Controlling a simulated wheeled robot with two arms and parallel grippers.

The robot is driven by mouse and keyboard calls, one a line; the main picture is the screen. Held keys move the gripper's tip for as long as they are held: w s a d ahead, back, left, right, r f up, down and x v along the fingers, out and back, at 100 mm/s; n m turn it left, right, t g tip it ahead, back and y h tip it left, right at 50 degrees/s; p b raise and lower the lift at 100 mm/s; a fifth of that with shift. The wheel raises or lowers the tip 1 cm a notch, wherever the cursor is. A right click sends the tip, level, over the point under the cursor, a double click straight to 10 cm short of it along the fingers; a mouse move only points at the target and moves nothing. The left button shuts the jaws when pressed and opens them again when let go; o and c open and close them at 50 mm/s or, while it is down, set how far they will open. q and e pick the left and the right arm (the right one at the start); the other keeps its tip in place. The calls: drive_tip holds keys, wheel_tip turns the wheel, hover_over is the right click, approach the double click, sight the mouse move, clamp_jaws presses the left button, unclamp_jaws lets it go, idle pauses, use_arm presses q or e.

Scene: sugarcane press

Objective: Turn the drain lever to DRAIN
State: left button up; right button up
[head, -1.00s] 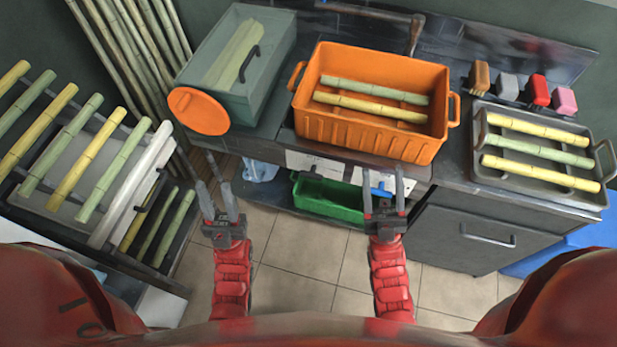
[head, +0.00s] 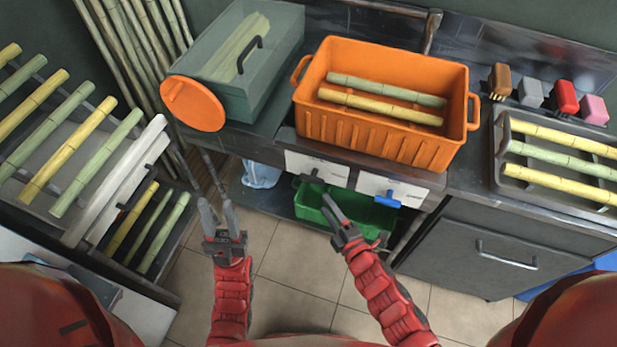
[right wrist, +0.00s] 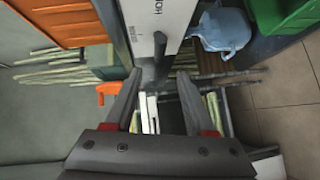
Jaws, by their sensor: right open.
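Two white label panels sit on the counter front below the orange crate. The left panel (head: 328,170) has a dark lever (head: 314,176). The right panel (head: 408,188) has a blue lever (head: 388,200). My right gripper (head: 335,212) is open, just below and right of the dark lever. In the right wrist view the dark lever (right wrist: 160,65) shows ahead of and between the open fingers (right wrist: 155,90), with no clear contact. The panel lettering there is partly cut off. My left gripper (head: 218,208) is open and empty, left of the panels.
The orange crate (head: 370,140) holds two cane pieces. A green bin (head: 345,212) is below the panels. A grey-green box (head: 270,90) with an orange disc (head: 193,104) stands left. A cane rack (head: 100,130) is far left. A tray (head: 497,150) with cane lies right.

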sight(309, 179)
drive_tip(key=p+x, duration=0.1)
drive_tip(key=x, duration=1.1)
drive_tip(key=shift+r+p, duration=0.1)
drive_tip(key=shift+p, duration=0.25)
clamp_jaws()
